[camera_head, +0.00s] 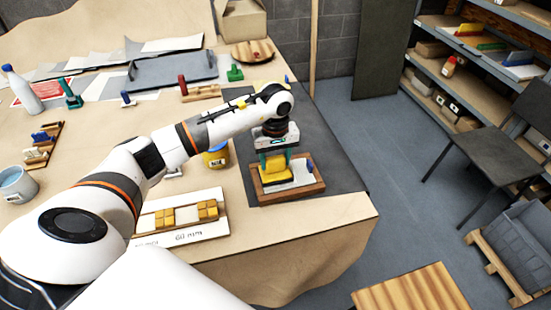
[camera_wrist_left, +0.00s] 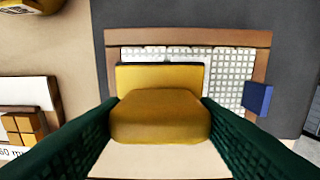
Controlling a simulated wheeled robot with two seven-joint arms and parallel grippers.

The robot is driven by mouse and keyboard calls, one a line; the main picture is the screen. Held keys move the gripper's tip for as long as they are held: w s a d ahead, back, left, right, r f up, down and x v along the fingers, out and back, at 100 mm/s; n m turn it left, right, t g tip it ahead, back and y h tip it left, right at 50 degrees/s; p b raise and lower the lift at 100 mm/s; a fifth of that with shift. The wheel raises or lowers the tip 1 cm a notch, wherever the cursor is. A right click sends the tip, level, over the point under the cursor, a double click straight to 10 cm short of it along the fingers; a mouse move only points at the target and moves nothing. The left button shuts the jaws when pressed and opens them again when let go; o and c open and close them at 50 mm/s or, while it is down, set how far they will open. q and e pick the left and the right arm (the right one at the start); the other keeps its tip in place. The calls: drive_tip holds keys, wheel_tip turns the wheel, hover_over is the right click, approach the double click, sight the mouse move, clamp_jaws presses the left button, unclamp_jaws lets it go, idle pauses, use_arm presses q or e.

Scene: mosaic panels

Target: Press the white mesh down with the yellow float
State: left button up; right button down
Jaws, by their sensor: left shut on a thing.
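My left gripper (camera_head: 276,158) reaches over the panel at the table's right side. Its dark green fingers (camera_wrist_left: 157,105) are shut on the yellow float (camera_wrist_left: 160,118), which also shows in the head view (camera_head: 275,174). The white mesh (camera_wrist_left: 231,72) lies inside a wooden frame (camera_wrist_left: 185,38); in the head view the mesh (camera_head: 302,174) shows to the right of the float. The float covers the mesh's middle and near part in the wrist view. I cannot tell whether its underside touches the mesh. My right gripper is not in view.
A blue piece (camera_wrist_left: 257,98) sits at the frame's right side. The frame lies on a dark mat (camera_head: 337,158). The table's edge is close on the right.

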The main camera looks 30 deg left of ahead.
use_arm(q)
drive_tip(key=shift+w+r+p, duration=0.1)
drive_tip(key=shift+r+p, duration=1.15)
drive_tip(key=shift+r, duration=1.9)
drive_tip(key=shift+w+d+f+b, duration=0.45)
drive_tip(key=shift+w+f, duration=0.05)
drive_tip(key=shift+f, duration=0.45)
drive_tip(key=shift+w+d+f+b, duration=0.4)
drive_tip(key=shift+w+f+b, duration=0.1)
drive_tip(key=shift+f, duration=0.5)
drive_tip(key=shift+w+d+f+b, duration=0.45)
drive_tip(key=shift+w+f, duration=0.05)
drive_tip(key=shift+f, duration=0.45)
drive_tip(key=shift+f+b, duration=0.45)
drive_tip(key=shift+f, duration=0.05)
